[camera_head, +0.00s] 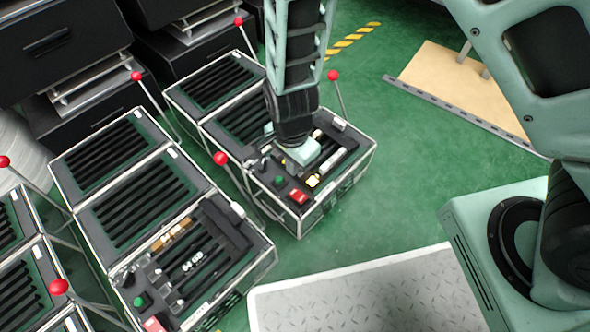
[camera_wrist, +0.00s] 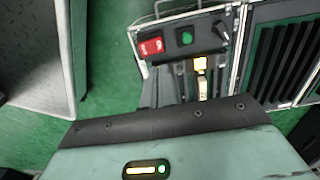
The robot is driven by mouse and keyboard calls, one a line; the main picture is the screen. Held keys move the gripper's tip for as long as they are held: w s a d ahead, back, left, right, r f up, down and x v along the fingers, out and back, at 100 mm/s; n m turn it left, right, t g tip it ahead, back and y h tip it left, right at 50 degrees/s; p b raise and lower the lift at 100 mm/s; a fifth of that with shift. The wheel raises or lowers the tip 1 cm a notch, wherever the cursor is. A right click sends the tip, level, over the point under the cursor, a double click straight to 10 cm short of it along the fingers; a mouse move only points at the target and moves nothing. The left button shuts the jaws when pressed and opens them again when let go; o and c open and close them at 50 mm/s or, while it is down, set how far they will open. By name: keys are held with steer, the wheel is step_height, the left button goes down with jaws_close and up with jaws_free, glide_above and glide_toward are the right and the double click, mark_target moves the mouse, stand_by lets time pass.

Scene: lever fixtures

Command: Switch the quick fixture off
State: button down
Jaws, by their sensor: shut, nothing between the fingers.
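I cannot tell from any label which is the quick fixture. My gripper (camera_head: 305,160) is shut and empty, low over the right fixture (camera_head: 365,150). Its fingers are mostly hidden behind the wrist. That fixture's front panel has a red switch (camera_head: 298,196) and a green button (camera_head: 278,180).
The left fixture (camera_head: 262,262) has its own red switch (camera_head: 153,324) and green button (camera_head: 140,301). Red-balled levers (camera_head: 220,158) stand on thin rods around the boxes. Black cabinets (camera_head: 60,50) stand behind. Green floor (camera_head: 405,190) is clear to the right.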

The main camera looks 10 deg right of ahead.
steer(key=shift+w+a+r+p, duration=0.15)
steer(key=shift+r+p, duration=0.15)
steer(key=shift+r, duration=0.45)
steer(key=shift+w+a+r+p, duration=0.15)
steer(key=shift+r+p, duration=0.15)
steer(key=shift+r, duration=0.4)
steer(key=shift+w+r+p, duration=0.15)
steer(key=shift+r+p, duration=0.15)
steer(key=shift+r, duration=0.45)
